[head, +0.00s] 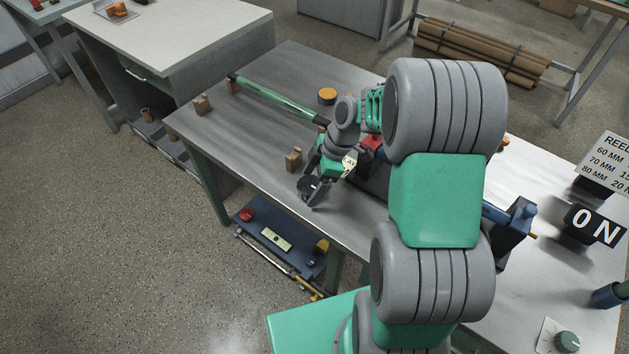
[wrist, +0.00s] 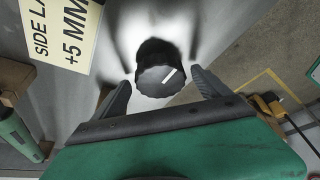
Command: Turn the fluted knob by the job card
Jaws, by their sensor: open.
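The fluted knob (wrist: 158,72) is black with a scalloped rim, and a white line on its face slants up to the right. It also shows as a dark disc by my gripper in the head view (head: 307,185). The job card (wrist: 66,32) is pale yellow, beside the knob to the upper left, and reads "SIDE LA" and "+5 MM"; its edge is cut off. My gripper (wrist: 160,84) is open, with one dark finger on each side of the knob. Gaps show between fingers and knob in the wrist view; depth is hard to judge. In the head view my gripper (head: 311,194) is at the bench's front edge.
The grey bench (head: 250,120) holds a green roller bar (head: 275,97), a wooden block (head: 293,159) and an orange-topped round piece (head: 327,94).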

